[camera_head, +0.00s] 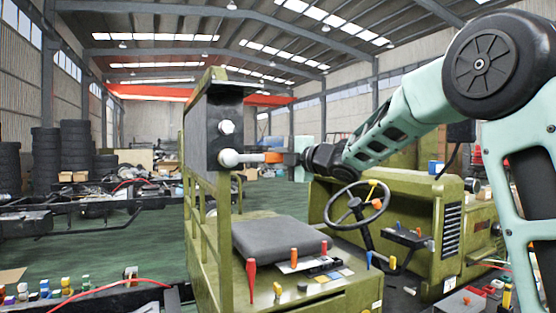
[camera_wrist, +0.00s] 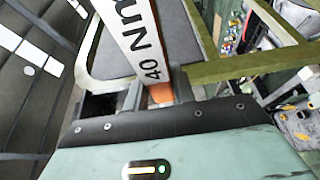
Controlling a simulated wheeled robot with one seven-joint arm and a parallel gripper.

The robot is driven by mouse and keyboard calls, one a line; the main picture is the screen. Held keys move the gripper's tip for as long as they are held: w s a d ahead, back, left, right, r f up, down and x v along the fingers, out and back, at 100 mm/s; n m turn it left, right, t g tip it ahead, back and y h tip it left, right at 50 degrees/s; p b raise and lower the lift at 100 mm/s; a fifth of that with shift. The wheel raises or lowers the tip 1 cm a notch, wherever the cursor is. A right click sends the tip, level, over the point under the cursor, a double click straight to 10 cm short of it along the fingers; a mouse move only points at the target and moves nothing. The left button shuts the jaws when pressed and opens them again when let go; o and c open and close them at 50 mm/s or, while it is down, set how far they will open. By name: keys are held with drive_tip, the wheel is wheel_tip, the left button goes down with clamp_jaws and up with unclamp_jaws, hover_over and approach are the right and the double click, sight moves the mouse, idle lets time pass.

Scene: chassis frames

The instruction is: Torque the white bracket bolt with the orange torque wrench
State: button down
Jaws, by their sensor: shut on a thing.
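A dark bracket plate (camera_head: 205,130) is mounted upright on the olive frame of the vehicle. A white round bolt head (camera_head: 226,127) sits on its side face. Below it is the pale round head of the torque wrench (camera_head: 230,158), at the bracket's lower part; whether it is seated on a bolt there is hidden. The wrench's orange section (camera_head: 273,157) runs right into my gripper (camera_head: 292,158), which is shut on it. In the wrist view the wrench's white shaft (camera_wrist: 133,35), marked "40 Nm", extends away, with orange (camera_wrist: 160,93) at the jaws.
An olive vehicle has a grey seat (camera_head: 278,237) below the wrench and a steering wheel (camera_head: 357,204) below my arm. Several coloured-handled tools stand on its front panel. Stacked tyres (camera_head: 76,150) are at the far left.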

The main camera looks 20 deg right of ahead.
idle(0.4)
drive_tip(key=shift+a+f+m+t+b, duration=0.15)
drive_tip(key=shift+f+m+t+b, duration=0.35)
drive_tip(key=shift+f+m+b, duration=1.3)
drive_tip(key=shift+r+n+b, duration=0.25)
drive_tip(key=shift+n+b, duration=0.25)
drive_tip(key=shift+b, duration=0.3)
